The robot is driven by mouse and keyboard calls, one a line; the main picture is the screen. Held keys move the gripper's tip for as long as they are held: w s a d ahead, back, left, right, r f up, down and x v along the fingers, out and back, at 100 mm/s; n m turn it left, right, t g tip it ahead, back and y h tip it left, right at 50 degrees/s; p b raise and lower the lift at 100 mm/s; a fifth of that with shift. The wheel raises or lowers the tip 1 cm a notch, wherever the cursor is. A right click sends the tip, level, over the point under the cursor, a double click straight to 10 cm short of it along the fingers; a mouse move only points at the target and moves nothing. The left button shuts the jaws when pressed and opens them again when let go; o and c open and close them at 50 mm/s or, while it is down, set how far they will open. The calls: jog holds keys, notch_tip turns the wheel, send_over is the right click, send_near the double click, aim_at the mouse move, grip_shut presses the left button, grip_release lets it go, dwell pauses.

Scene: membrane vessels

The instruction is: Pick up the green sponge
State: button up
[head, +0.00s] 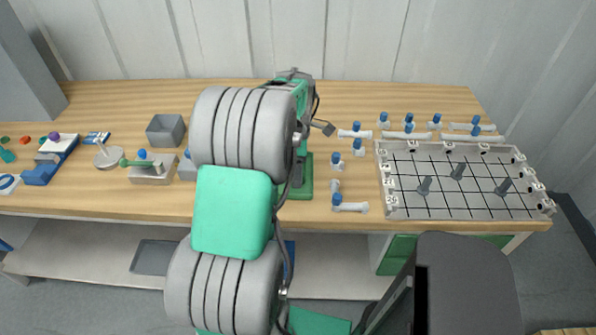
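I cannot make out a green sponge for certain in the head view. A small green piece (6,154) lies at the far left end of the bench, too small to tell what it is. The large green block in the middle is part of my own arm, which rises from below and covers the middle of the bench.
The wooden bench (340,95) holds a green-and-grey machine (306,175) beside my arm. Right of it are several white tubes with blue caps and a gridded tray (440,205). On the left are a grey bin (165,132), a clamp (152,170) and a blue holder (42,170).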

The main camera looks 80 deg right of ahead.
jog(key=c, duration=1.2)
jog(key=shift+c, duration=0.2)
